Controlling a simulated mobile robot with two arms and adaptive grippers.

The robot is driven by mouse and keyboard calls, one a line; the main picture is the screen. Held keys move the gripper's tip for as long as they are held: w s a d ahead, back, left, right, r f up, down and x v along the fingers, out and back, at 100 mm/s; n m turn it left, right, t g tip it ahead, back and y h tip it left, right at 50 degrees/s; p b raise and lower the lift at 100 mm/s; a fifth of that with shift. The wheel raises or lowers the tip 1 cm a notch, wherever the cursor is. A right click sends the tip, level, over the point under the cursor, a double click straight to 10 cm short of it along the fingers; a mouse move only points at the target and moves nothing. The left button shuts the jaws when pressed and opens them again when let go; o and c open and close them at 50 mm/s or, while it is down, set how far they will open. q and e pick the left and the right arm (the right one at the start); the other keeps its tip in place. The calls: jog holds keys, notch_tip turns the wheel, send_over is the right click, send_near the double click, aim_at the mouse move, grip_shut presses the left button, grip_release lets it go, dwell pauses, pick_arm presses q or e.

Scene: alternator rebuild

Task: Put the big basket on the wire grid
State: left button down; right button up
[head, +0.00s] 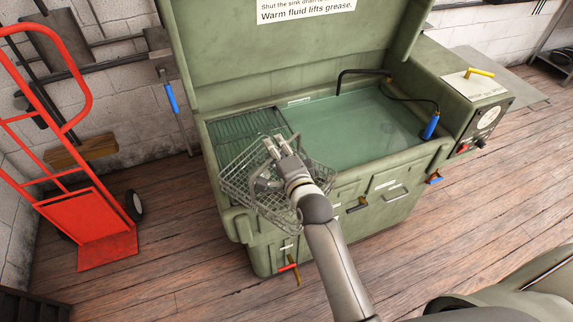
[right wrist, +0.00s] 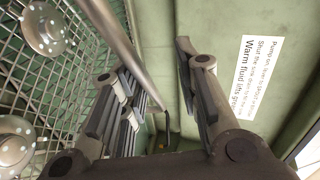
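The big basket (head: 236,187) is a wire mesh basket at the front left of the green parts washer. It overlaps the front rim and part of the wire grid (head: 232,126); I cannot tell whether it rests on anything. My right gripper (head: 274,144) is over the basket. In the right wrist view my right gripper (right wrist: 165,75) has its fingers well apart, with a thin metal bar (right wrist: 125,50), seemingly the basket's handle, passing between them. The basket's mesh (right wrist: 75,60) and round metal parts (right wrist: 47,27) show at left there. My left gripper is not in view.
The washer's sink (head: 350,130) holds greenish fluid right of the grid, with a black spout and a blue-handled brush (head: 431,126). The raised lid (head: 300,60) stands behind. A red hand truck (head: 90,220) stands at left. A control box (head: 478,105) is at right.

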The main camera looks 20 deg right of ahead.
jog(key=s+r+p, duration=0.2)
jog(key=s+p, duration=0.3)
jog(key=s, duration=0.6)
jog(key=shift+s+d+r+p, duration=0.2)
jog(key=shift+s+d+p, duration=0.05)
jog(key=shift+s+p, duration=0.15)
jog(key=o, duration=1.6)
jog(key=shift+f, duration=0.1)
jog(key=shift+c, duration=0.2)
